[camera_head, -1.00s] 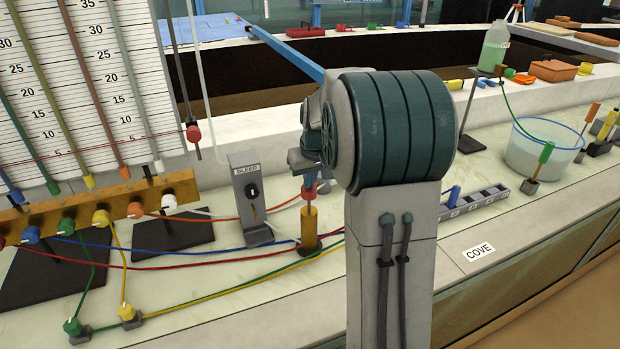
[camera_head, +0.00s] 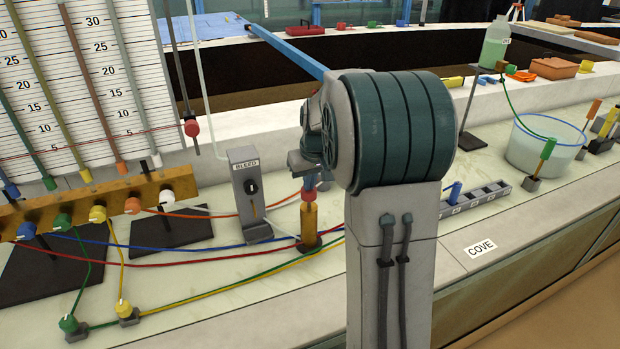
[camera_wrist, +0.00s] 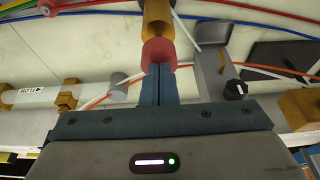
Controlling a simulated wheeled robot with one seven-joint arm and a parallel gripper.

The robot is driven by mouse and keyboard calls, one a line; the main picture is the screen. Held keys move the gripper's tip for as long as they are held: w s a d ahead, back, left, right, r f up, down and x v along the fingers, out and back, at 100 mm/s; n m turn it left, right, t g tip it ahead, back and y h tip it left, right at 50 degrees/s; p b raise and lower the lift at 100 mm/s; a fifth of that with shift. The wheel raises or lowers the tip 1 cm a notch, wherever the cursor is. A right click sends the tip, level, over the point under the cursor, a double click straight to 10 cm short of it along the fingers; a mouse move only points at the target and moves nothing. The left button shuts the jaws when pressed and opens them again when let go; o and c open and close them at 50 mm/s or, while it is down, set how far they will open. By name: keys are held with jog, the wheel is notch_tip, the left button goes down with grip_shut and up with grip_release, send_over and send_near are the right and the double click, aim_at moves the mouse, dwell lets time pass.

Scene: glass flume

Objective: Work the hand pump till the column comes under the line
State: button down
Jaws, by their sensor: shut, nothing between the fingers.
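The scale board (camera_head: 85,90) at left carries several slanted coloured tubes. A thin red line crosses it to a red slider (camera_head: 192,128). The liquid levels are too small to read.
The grey BLEED box (camera_head: 248,195) with a black knob stands just left of the pump. Coloured hoses run over the bench from the brass manifold (camera_head: 100,205). A water tub (camera_head: 545,145) and a bottle stand (camera_head: 475,100) are at right.

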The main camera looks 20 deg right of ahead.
jog(key=v, duration=1.2)
jog(key=shift+w, duration=0.25)
dwell(2.5)
jog(key=s+a+f, duration=0.3)
jog(key=s, duration=0.5)
jog(key=s+a+f, duration=0.3)
jog(key=s+a, duration=0.1)
jog(key=s, duration=0.4)
jog(key=s+a+f, duration=0.3)
jog(key=s+a, duration=0.1)
jog(key=s, duration=0.4)
jog(key=shift+a, duration=0.15)
jog(key=shift+s, duration=0.1)
